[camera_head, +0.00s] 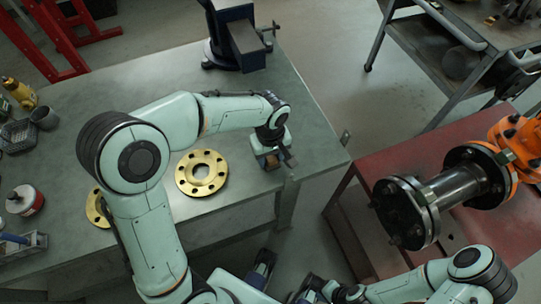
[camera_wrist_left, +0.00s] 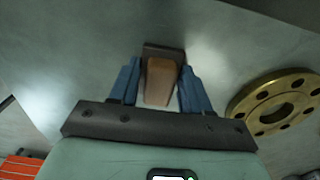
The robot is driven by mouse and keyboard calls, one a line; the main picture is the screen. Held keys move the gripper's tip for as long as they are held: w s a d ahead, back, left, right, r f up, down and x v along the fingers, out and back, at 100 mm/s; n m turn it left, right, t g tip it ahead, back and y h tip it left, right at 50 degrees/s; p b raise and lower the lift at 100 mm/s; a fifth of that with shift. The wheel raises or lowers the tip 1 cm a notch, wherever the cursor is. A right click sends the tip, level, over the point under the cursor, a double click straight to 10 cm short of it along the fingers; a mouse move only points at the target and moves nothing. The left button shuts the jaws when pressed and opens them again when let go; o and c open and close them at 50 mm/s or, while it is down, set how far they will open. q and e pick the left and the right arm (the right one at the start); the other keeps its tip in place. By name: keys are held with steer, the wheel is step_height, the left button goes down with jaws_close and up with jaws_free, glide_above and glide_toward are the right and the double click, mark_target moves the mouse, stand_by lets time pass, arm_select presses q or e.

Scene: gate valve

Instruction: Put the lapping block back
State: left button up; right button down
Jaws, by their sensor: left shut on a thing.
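My left gripper (camera_head: 272,162) is over the right end of the grey-green bench, near its front corner. It is shut on a brown block, the lapping block (camera_wrist_left: 160,80), which sits between the blue fingers (camera_wrist_left: 157,86) in the left wrist view. A darker piece shows at the block's far end. In the head view the fingers and wrist mostly hide the block. I cannot tell whether it touches the bench top. My right arm is low at the right of the head view; dark parts at the bottom edge may be its gripper, but its jaws are unclear.
A brass flange (camera_head: 201,173) lies on the bench left of my left gripper; another (camera_head: 98,208) is partly behind my arm. A vise (camera_head: 238,40) stands at the back. A flanged pipe valve (camera_head: 437,200) lies on the red table. Containers (camera_head: 24,200) stand at the left.

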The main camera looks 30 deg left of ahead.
arm_select(q)
steer(key=o, duration=0.6)
steer(key=shift+f, duration=0.15)
steer(key=o, duration=0.4)
steer(key=shift+r, duration=0.6)
step_height(320, 180, up, 11)
steer(key=shift+r+p, duration=0.15)
steer(key=shift+p, duration=0.85)
